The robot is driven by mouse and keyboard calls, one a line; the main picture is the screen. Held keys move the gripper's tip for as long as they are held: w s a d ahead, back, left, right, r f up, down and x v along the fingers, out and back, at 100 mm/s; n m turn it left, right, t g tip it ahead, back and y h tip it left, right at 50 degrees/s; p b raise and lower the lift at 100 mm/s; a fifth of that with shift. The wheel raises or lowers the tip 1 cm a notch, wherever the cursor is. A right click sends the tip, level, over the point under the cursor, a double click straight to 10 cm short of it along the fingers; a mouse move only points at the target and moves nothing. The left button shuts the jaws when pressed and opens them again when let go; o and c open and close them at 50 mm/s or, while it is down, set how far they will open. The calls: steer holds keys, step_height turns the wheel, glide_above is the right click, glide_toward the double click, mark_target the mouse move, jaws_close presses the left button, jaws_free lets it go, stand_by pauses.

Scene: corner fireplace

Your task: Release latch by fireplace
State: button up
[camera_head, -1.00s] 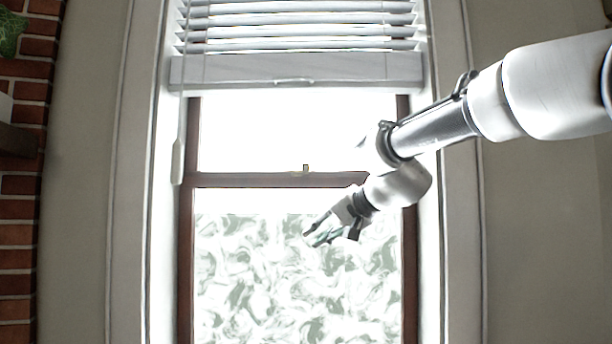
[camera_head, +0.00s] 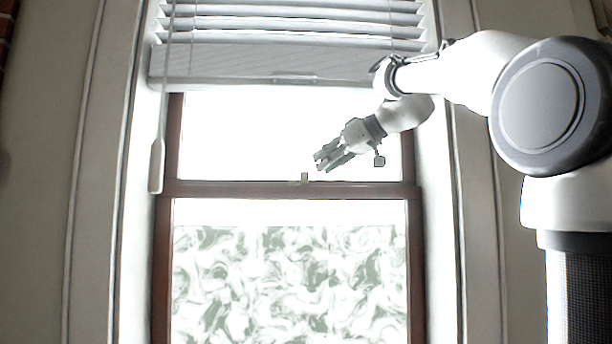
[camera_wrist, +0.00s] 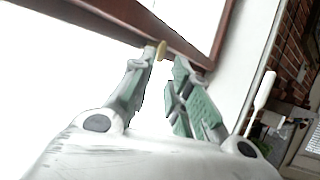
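The latch (camera_head: 304,179) is a small brass-coloured piece on the window's middle rail (camera_head: 240,190). It also shows in the wrist view (camera_wrist: 161,49), just beyond my fingertips and nearer the left finger. My gripper (camera_head: 319,161) is just above and slightly right of the latch in the head view. Its two fingers are apart with nothing between them. In the wrist view my gripper (camera_wrist: 165,66) points toward the dark wooden rail. The latch looks close to the left fingertip; I cannot tell whether they touch.
White blinds (camera_head: 290,62) hang across the top of the window. A blind wand (camera_head: 157,165) hangs at the left side. The lower pane (camera_head: 290,280) has a swirled pattern. A brick wall (camera_wrist: 290,50) shows at right in the wrist view.

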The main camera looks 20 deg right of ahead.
mark_target(308, 172)
steer(key=x, duration=0.7)
steer(key=shift+w+a+f, duration=0.1)
steer(key=shift+w, duration=0.1)
steer(key=shift+c, duration=0.4)
jaws_close()
